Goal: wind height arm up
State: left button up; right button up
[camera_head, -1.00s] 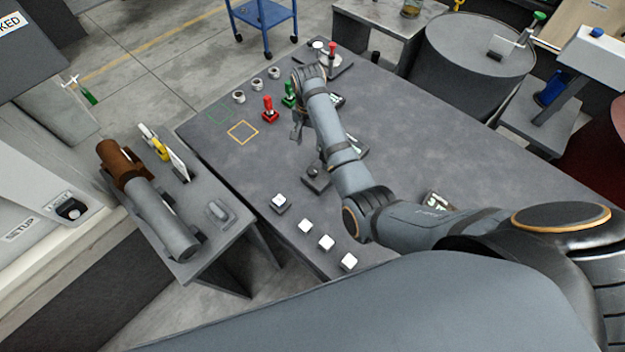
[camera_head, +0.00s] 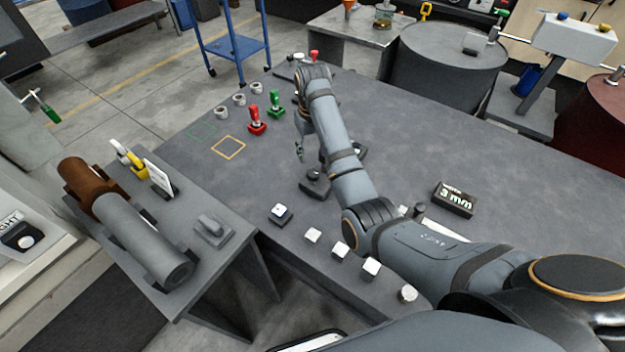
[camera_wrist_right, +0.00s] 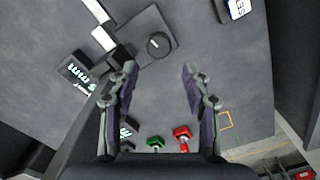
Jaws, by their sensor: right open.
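My right gripper (camera_head: 301,146) hangs over the dark grey table from the bent right arm. In the wrist view its two fingers (camera_wrist_right: 158,88) are apart with nothing between them. Ahead of the fingertips lies a square dark base with a round black knob (camera_wrist_right: 158,44); it also shows in the head view (camera_head: 316,182), just below the gripper. I cannot tell which part is the height arm. My left gripper is not in view.
A red (camera_head: 257,122) and a green (camera_head: 275,104) joystick-like piece stand on the table (camera_head: 400,140). A display block (camera_head: 454,199) reads about 3 mm. Several white-topped buttons line the front edge. The left side table holds a brown and grey cylinder (camera_head: 140,235).

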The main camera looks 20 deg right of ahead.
aim_at(313, 172)
notch_tip(313, 172, down, 5)
jog(key=b, duration=0.3)
jog(key=shift+d+r, duration=0.1)
notch_tip(313, 172, down, 3)
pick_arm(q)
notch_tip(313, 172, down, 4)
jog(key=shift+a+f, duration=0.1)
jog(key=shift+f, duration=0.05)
pick_arm(e)
jog(key=shift+f, duration=0.45)
jog(key=shift+c, duration=0.4)
